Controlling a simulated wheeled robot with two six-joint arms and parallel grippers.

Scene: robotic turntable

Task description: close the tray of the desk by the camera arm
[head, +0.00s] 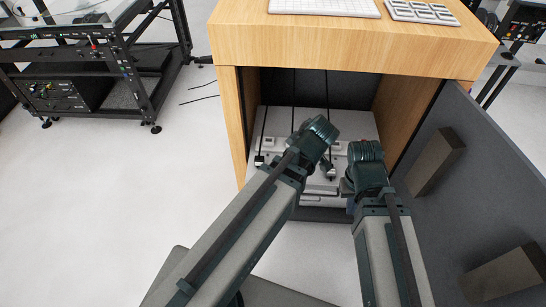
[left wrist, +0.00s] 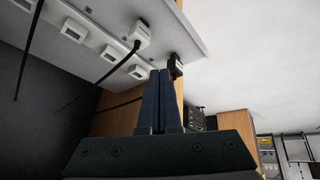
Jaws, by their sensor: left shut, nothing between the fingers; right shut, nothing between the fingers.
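The desk (head: 350,42) has a pale wood top and an open compartment. Inside it, low down, the light grey tray (head: 312,202) sticks out toward me. It carries white sockets and plugs with black cables. My right gripper (head: 350,206) is beside the tray's front right part, mostly hidden behind my right arm. My left arm reaches over the tray and hides its middle. In the left wrist view, my left gripper (left wrist: 160,72) is shut and empty, its fingertips close to the tray's edge (left wrist: 190,48). I cannot tell whether they touch it.
A dark grey door panel (head: 480,165) with two blocks stands open on the right, close to my right arm. A keyboard (head: 325,7) lies on the desk top. A black metal rack (head: 90,75) stands at the far left. The white floor (head: 150,190) left of the desk is clear.

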